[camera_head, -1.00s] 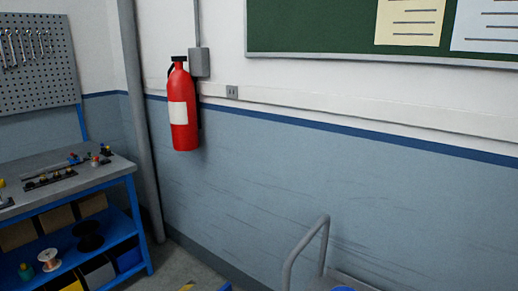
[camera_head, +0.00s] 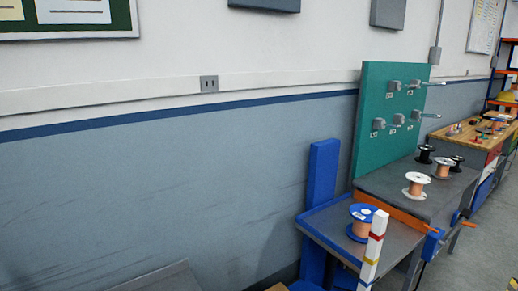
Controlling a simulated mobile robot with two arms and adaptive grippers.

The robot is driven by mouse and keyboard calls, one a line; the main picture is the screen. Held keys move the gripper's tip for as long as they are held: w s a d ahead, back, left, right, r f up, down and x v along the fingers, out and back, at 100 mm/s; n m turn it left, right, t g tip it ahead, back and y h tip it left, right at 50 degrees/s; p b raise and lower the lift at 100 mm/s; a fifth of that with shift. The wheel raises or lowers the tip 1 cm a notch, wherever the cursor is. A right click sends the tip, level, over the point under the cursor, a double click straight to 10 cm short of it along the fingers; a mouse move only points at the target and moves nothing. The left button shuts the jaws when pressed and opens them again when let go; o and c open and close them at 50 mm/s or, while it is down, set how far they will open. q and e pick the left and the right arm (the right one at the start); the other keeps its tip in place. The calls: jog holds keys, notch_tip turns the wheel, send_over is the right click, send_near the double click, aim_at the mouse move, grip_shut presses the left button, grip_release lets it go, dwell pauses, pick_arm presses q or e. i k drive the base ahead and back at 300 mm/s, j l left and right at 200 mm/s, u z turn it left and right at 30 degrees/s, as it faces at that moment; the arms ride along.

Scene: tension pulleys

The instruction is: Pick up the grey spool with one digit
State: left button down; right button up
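No spool is clearly grey, and no digit is readable on any spool. Several spools stand at the right. A blue-flanged spool with copper wire (camera_head: 362,224) is on the lower grey tray. A white-flanged spool with copper wire (camera_head: 415,187) stands on the grey bench top, with another copper-wound spool (camera_head: 442,169) behind it. A black spool (camera_head: 425,154) and a second dark spool (camera_head: 458,160) stand farther back. Neither of my grippers is in view.
A teal board (camera_head: 375,105) with several pegs and tiny unreadable labels stands behind the grey bench (camera_head: 385,187). A post with red and yellow bands (camera_head: 373,250) rises before the tray. A wooden-topped bench (camera_head: 465,132) stands farther right. Floor shows at lower right.

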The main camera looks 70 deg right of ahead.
aim_at(445, 164)
jog(key=z, duration=3.5)
jog(key=i+l, duration=0.2)
jog(key=i, duration=0.3)
jog(key=i+l+u, duration=0.1)
jog(key=i+l, duration=0.15)
jog(key=i, duration=0.25)
jog(key=i+l, duration=0.25)
jog(key=i, duration=0.25)
jog(key=i+l+u, duration=0.1)
jog(key=i+l, duration=0.15)
jog(key=i, duration=0.25)
jog(key=i+l, duration=0.25)
jog(key=i, duration=0.25)
jog(key=i+l+u, duration=0.1)
jog(key=i+l, duration=0.2)
jog(key=i, duration=0.15)
jog(key=u, duration=3.75)
